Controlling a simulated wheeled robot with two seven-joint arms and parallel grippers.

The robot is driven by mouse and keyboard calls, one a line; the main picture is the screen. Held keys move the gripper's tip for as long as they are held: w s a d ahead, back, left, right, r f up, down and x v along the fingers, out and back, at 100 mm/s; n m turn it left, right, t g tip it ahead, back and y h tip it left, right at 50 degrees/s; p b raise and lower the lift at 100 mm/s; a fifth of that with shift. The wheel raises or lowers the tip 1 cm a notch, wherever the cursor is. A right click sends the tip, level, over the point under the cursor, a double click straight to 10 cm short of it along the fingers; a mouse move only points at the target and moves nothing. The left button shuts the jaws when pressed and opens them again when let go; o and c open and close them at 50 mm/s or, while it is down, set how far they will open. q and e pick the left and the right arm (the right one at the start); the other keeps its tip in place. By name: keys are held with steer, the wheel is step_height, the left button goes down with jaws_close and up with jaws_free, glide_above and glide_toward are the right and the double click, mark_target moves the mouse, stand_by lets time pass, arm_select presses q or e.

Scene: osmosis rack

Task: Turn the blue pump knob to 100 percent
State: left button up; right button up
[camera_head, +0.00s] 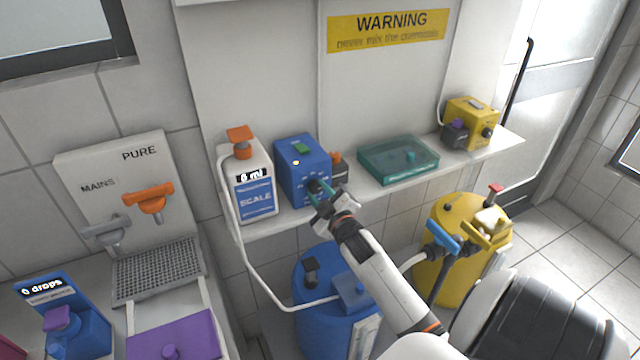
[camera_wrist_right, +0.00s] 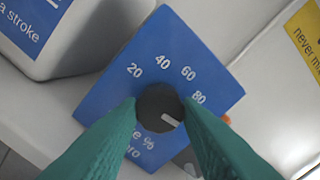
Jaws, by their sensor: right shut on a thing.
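The blue pump (camera_head: 296,180) stands on the white shelf, with a green button on top. Its dark round knob (camera_wrist_right: 158,103) is on the face with the percent scale. My right gripper (camera_head: 320,193) reaches up to that face, and its green fingers (camera_wrist_right: 160,112) are shut on the knob, one on each side. The knob's white mark points right and slightly down in the right wrist view, past the 80. The figures 20, 40, 60 and 80 are readable; the scale beyond 80 is hidden by the right finger. My left gripper is not in view.
A white bottle with a blue scale label (camera_head: 253,190) stands close left of the pump. A teal box (camera_head: 398,160) and a yellow pump (camera_head: 470,122) are further right on the shelf (camera_head: 365,192). Blue (camera_head: 315,270) and yellow (camera_head: 447,255) drums stand below.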

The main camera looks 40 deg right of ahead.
steer(key=shift+f, duration=0.1)
stand_by(0.3)
steer(key=o, duration=1)
steer(key=shift+b+v, duration=1.6)
steer(key=shift+v, duration=4.4)
